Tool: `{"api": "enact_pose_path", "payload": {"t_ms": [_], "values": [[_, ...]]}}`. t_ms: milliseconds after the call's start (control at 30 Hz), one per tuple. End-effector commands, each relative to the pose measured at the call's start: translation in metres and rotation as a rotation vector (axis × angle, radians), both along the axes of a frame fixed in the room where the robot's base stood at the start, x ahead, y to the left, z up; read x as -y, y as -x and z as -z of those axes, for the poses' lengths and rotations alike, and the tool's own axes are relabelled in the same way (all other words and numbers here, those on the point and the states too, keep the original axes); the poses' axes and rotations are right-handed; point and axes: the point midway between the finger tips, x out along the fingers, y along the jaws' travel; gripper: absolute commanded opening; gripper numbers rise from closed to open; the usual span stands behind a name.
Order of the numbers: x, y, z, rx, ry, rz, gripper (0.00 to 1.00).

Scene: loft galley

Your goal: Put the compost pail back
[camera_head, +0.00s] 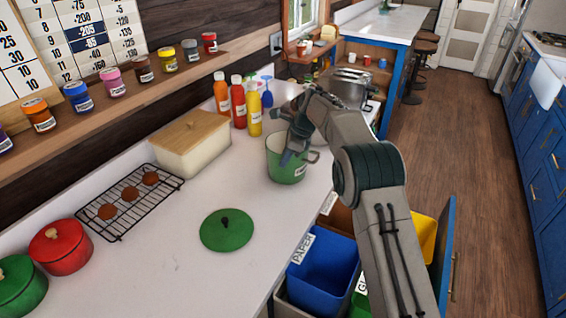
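A green pail (285,172) with a pale inside and a small label is upright at the right part of the white counter, near its front edge. It has no lid on. A round green lid (227,231) with a dark knob lies flat on the counter in front of it. My gripper (290,155) points down at the pail's open top, its fingers overlapping the rim and the inside. I cannot tell whether the fingers hold the pail's wall, or whether the pail's base touches the counter.
A cooling rack (127,199) and red pot (60,247) are at left. Below the counter, a pulled-out drawer holds a blue paper bin (323,270) and a yellow bin (424,236).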

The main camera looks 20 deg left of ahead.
Motion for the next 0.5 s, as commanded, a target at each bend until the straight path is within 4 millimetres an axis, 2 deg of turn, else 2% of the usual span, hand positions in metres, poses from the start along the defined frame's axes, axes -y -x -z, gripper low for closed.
{"api": "enact_pose_path", "payload": {"t_ms": [100, 300, 500], "values": [[0.011, -0.002, -0.025, 0.007, -0.002, 0.002, 0.25], [0.026, -0.002, -0.063, 0.004, -0.002, 0.003, 0.25], [0.035, -0.002, -0.086, 0.002, -0.001, 0.001, 0.25]]}}
